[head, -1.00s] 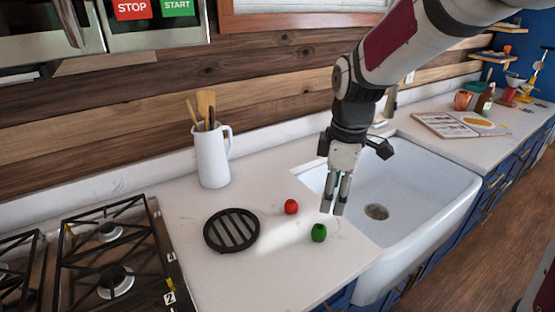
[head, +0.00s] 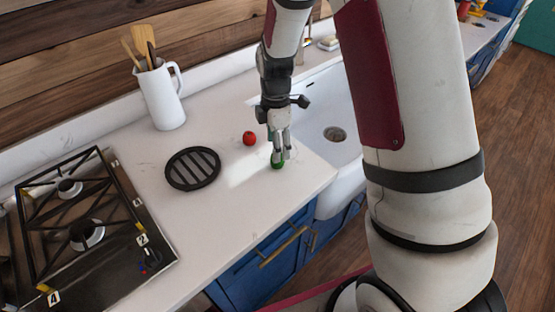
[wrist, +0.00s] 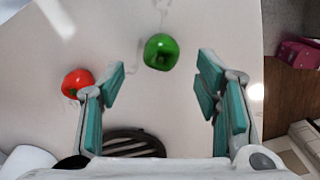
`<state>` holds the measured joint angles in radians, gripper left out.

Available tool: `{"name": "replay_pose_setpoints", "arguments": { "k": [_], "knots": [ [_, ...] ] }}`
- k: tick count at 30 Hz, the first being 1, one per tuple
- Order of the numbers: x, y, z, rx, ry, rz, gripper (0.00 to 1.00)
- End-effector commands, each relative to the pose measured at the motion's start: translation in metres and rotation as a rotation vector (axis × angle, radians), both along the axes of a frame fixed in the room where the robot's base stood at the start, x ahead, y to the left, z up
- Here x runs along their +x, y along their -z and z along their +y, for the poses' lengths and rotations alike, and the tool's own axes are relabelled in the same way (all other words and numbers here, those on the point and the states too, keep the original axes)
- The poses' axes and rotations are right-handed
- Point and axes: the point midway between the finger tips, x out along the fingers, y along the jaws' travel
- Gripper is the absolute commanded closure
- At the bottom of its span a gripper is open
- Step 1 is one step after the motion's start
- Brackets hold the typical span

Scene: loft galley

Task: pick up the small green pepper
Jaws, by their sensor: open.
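The small green pepper (head: 277,164) sits on the white counter near its front edge, left of the sink. My gripper (head: 281,152) is just above it in the head view and partly covers it. In the wrist view the green pepper (wrist: 161,52) lies ahead of the open fingers, roughly centred between them and a little beyond their tips. My gripper (wrist: 160,85) is open, its teal pads spread apart with nothing between them. Whether a finger touches the pepper cannot be told.
A black round trivet (head: 193,169), a white utensil jug (head: 160,97) and the stove (head: 80,220) stand left. The sink (head: 335,160) is right.

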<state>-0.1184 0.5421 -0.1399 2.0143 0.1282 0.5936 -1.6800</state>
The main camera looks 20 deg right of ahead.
Motion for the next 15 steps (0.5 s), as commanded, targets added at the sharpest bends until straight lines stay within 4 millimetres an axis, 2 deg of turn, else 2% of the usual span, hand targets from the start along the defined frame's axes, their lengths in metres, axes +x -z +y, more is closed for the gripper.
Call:
{"name": "replay_pose_setpoints", "arguments": {
  "k": [5, 15],
  "knots": [
    [-0.002, 0.010, -0.001, 0.000, 0.002, 0.003, 0.42],
    [-0.002, 0.050, -0.003, 0.000, 0.000, 0.002, 0.42]
  ]
}}
